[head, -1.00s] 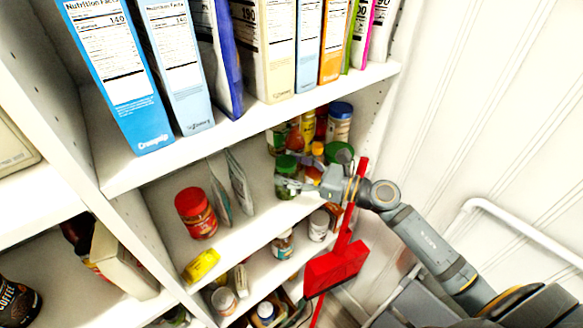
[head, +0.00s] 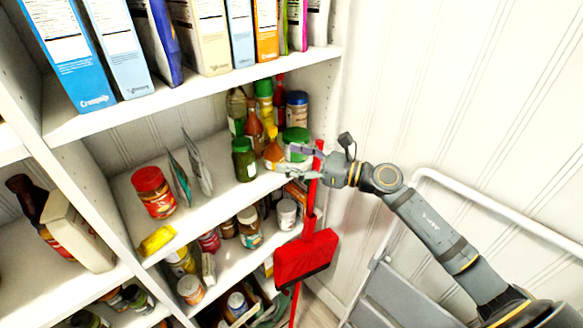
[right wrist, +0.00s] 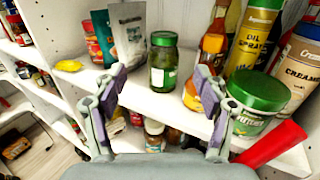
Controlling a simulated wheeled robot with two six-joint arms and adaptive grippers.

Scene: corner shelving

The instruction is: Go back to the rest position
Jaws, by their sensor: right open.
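My right gripper (head: 308,166) is open and empty in front of the middle shelf (head: 130,198), at its right end. In the right wrist view its two fingers (right wrist: 165,105) stand wide apart, with nothing between them. A green-lidded jar (right wrist: 163,62) stands upright on the shelf beyond the fingers. It also shows in the head view, left of the gripper (head: 244,159). A large green-lidded tub (right wrist: 252,100) stands behind the right finger in the wrist view. My left gripper is not in view.
A red broom or dustpan (head: 306,258) stands upright close to my right gripper and forearm. Bottles and a creamer container (head: 297,110) crowd the shelf's right end. A red-lidded jar (head: 153,192) and two pouches (head: 197,165) stand further left. A white rail (head: 500,223) runs along the right.

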